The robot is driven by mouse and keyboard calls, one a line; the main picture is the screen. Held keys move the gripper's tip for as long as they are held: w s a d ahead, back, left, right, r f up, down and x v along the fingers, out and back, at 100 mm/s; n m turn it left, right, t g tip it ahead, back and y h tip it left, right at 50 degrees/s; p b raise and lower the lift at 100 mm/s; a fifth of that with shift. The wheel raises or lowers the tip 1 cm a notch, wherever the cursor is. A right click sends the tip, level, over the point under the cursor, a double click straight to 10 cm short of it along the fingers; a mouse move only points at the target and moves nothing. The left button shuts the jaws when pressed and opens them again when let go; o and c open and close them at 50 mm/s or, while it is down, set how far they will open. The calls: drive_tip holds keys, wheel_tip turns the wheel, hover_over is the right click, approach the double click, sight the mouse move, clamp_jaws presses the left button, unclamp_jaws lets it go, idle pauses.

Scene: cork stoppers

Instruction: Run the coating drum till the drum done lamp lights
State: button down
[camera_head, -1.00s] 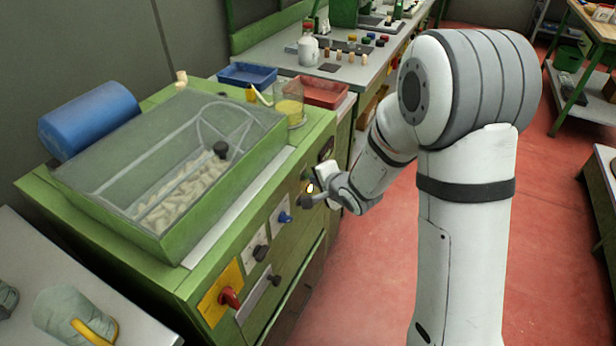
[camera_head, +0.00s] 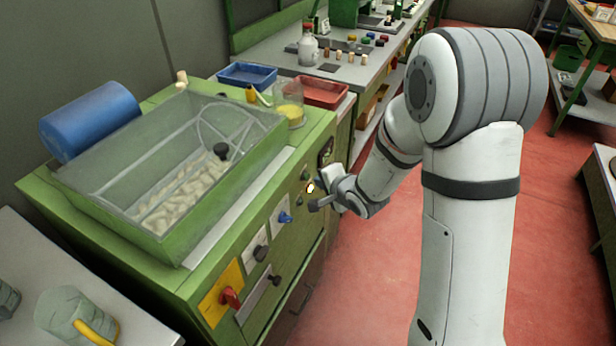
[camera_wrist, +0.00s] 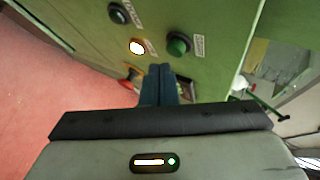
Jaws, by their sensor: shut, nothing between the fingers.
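The coating drum appears to be the green trough (camera_head: 190,222) with a clear lid and pale corks (camera_head: 185,192) inside, on top of a green cabinet. On the cabinet's front, one lamp glows whitish yellow (camera_head: 310,188); it also shows in the wrist view (camera_wrist: 137,47), but its label is not readable. Beside it in the wrist view is a green button (camera_wrist: 179,45), and above left a dark round button or lamp (camera_wrist: 117,13). My gripper (camera_head: 311,207) is shut and empty, just in front of the panel; its fingertips (camera_wrist: 160,70) point at the panel below the lamp and button.
The cabinet front also carries a blue knob (camera_head: 285,217), a black knob (camera_head: 260,253) and a red switch on a yellow plate (camera_head: 230,297). A beaker with yellow liquid (camera_head: 290,112) and a red tray (camera_head: 322,91) stand behind. Open red floor (camera_head: 360,290) lies right of the cabinet.

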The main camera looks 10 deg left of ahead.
drive_tip(key=d, duration=0.1)
drive_tip(key=s+d+p, duration=0.1)
drive_tip(key=d, duration=0.2)
drive_tip(key=shift+s+d, duration=0.35)
idle(0.8)
drive_tip(key=s+d+r+n+g+h+p, duration=0.15)
drive_tip(key=s+d+r+n+h, duration=0.4)
drive_tip(key=d+r, duration=0.55)
drive_tip(key=s+d+r+n+g, duration=0.1)
drive_tip(key=s+r+n+g, duration=0.1)
drive_tip(key=s, duration=0.7)
drive_tip(key=s+d+r+n+g+h, duration=0.1)
drive_tip(key=s+d+r+n+g, duration=0.1)
drive_tip(key=s, duration=0.8)
drive_tip(key=shift+d+r+g, duration=0.25)
drive_tip(key=shift+r+g, duration=0.4)
drive_tip(key=shift+r, duration=0.2)
idle(2.6)
